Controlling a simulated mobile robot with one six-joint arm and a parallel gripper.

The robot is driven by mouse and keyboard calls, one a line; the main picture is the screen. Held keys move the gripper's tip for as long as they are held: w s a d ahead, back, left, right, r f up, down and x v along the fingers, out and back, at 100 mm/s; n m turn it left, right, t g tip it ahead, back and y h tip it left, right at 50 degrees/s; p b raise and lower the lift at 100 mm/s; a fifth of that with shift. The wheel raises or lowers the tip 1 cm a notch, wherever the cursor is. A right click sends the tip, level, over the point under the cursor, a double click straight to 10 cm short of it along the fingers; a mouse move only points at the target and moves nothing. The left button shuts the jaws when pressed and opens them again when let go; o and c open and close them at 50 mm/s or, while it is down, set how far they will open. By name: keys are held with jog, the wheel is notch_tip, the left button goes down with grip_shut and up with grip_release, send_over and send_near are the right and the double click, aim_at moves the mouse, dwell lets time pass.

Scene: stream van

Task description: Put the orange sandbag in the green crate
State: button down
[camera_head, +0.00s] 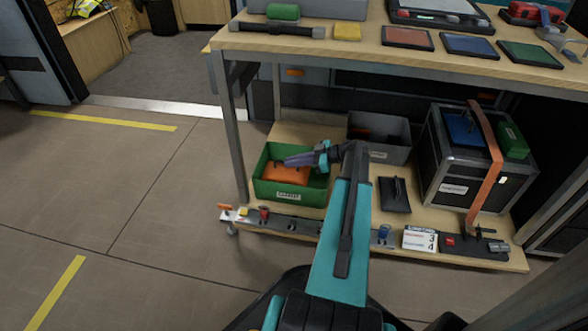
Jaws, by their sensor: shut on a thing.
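The orange sandbag (284,174) lies low inside the green crate (289,197) on the lower shelf. A purple-grey elongated piece (299,160) lies over the sandbag's top, and I cannot tell whether it belongs to the bag or to my gripper. My gripper (312,160) reaches in over the crate's right side and is shut on the sandbag. My gripper and wrist cover the crate's right rear part. I cannot tell whether the sandbag rests fully on the crate's floor.
A grey crate (395,147) stands just behind and right. A black case (458,196) with an orange strap (488,150) stands at the shelf's right. The tabletop (360,48) hangs above the shelf. A table leg (235,135) is close left. Floor at the left is clear.

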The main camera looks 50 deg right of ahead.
jog(key=shift+f+b, duration=0.6)
jog(key=shift+f, duration=0.8)
jog(key=c, duration=1.8)
grip_release()
jog(key=shift+f, duration=0.1)
jog(key=shift+c, duration=0.2)
jog(key=shift+s+d+r+p, duration=0.35)
jog(key=shift+s+r+p, duration=0.05)
jog(key=shift+s+p, duration=0.1)
jog(key=p+v, duration=0.5)
jog(key=v, duration=0.5)
jog(key=shift+s+d, duration=0.15)
jog(key=shift+s, duration=0.1)
